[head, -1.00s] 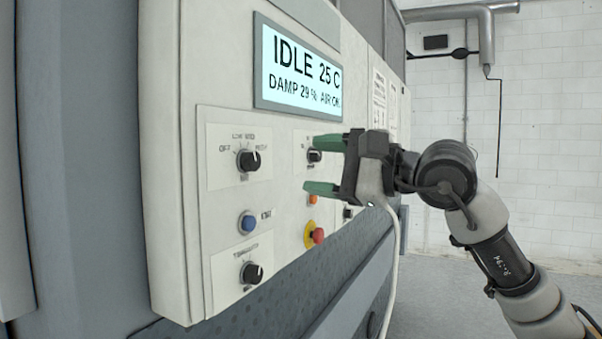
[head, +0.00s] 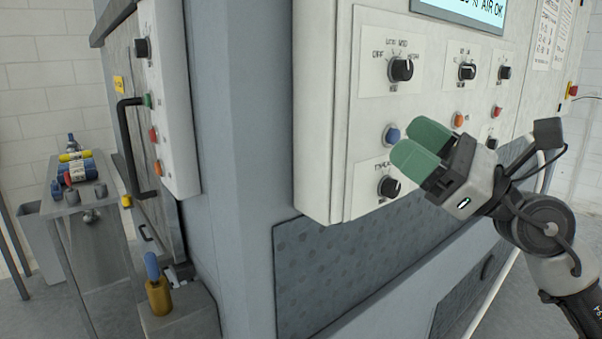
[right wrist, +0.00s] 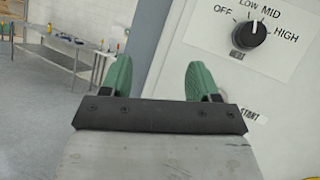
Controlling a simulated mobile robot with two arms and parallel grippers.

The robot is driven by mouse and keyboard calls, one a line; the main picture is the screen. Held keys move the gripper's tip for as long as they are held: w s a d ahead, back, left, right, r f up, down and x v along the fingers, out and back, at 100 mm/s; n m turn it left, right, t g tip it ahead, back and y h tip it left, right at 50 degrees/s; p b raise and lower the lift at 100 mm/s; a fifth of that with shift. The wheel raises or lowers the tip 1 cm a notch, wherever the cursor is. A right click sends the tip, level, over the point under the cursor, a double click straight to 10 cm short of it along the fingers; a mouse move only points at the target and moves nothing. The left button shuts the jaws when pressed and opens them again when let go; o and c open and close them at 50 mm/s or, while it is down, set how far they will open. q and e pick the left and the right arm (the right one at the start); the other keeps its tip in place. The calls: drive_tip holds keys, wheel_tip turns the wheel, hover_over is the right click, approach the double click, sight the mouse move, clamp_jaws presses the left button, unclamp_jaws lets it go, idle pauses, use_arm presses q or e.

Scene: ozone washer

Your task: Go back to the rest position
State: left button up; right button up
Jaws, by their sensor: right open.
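My right gripper (head: 420,150) has green fingertips and is open and empty. In the head view it is in front of the washer's control panel (head: 335,120), its fingers pointing left, overlapping the area by the blue button (head: 391,134) and the lower black knob (head: 389,187). I cannot tell its exact gap from the panel. In the right wrist view the two green fingers (right wrist: 160,80) stand apart with nothing between them. The OFF-LOW-MID-HIGH knob (right wrist: 249,34) is beyond them at the upper right. My left gripper is not in view.
A second panel (head: 172,95) and a black door handle (head: 126,150) are on the washer's left side. A metal table (head: 88,222) with bottles stands at the far left. Grey floor shows beyond.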

drive_tip(key=s+d+f+n+t+h, duration=0.1)
drive_tip(key=d+f+n+t+h, duration=0.3)
drive_tip(key=f+n+h, duration=1.1)
drive_tip(key=s+d+f+n+t+h, duration=0.15)
drive_tip(key=d+f+n+h, duration=0.35)
drive_tip(key=f+n+h, duration=0.75)
drive_tip(key=s+a+f+m+g+y, duration=0.25)
drive_tip(key=s+f+g, duration=0.35)
drive_tip(key=s+f, duration=0.5)
drive_tip(key=s+a+f+m+g+y, duration=0.1)
drive_tip(key=s+f+m+g+y, duration=0.4)
drive_tip(key=s+f, duration=0.65)
wheel_tip(320, 180, down, 30)
drive_tip(key=s+n+g, duration=0.1)
drive_tip(key=n+g, duration=0.1)
drive_tip(key=g, duration=0.1)
drive_tip(key=s+d+f+g+h, duration=0.1)
drive_tip(key=s+d+f, duration=0.2)
drive_tip(key=s+f, duration=1.1)
drive_tip(key=shift+s+f, duration=0.2)
drive_tip(key=shift+s, duration=0.45)
